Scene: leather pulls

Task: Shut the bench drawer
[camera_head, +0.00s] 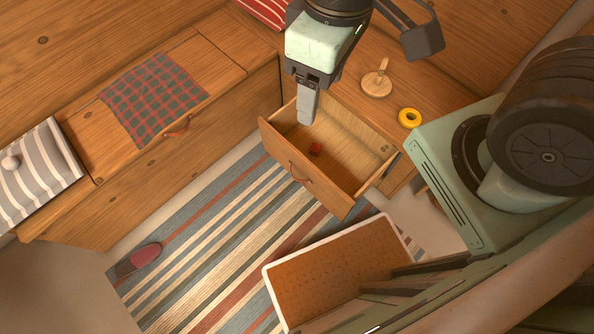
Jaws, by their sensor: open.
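The bench drawer (355,171) stands pulled out from the wooden bench at the middle right. A small red block (315,149) lies on its floor. Its front panel carries a leather pull (299,173) facing the striped rug. My gripper (308,118) points down over the drawer's left back part. I cannot tell its height above the drawer floor. One finger hides most of the other, and I see nothing held between them.
A dark red slipper (139,260) lies at the left on the striped rug (215,240), otherwise clear there.

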